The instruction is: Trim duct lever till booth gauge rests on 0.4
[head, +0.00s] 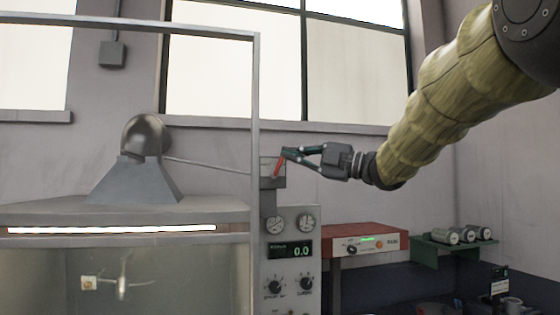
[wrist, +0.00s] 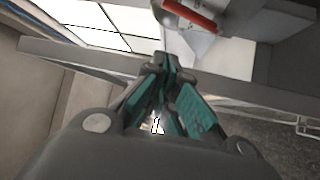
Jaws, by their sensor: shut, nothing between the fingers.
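The red duct lever (head: 278,166) tilts up to the right in front of a pale plate on a grey bracket at the booth post. It also shows at the top of the wrist view (wrist: 190,16). My gripper (head: 287,153) is shut and empty, with its fingertips at the lever's upper end in the head view. In the wrist view the closed fingertips (wrist: 168,62) appear just short of the lever; contact cannot be told. The digital gauge display (head: 290,250) on the panel below reads 0.0 in green.
The booth's metal frame post (head: 256,120) stands just left of the lever. A duct hood (head: 137,178) sits on the booth at left, with a thin rod running toward the lever. A red-topped unit (head: 365,240) and a green shelf with rolls (head: 455,240) stand at right.

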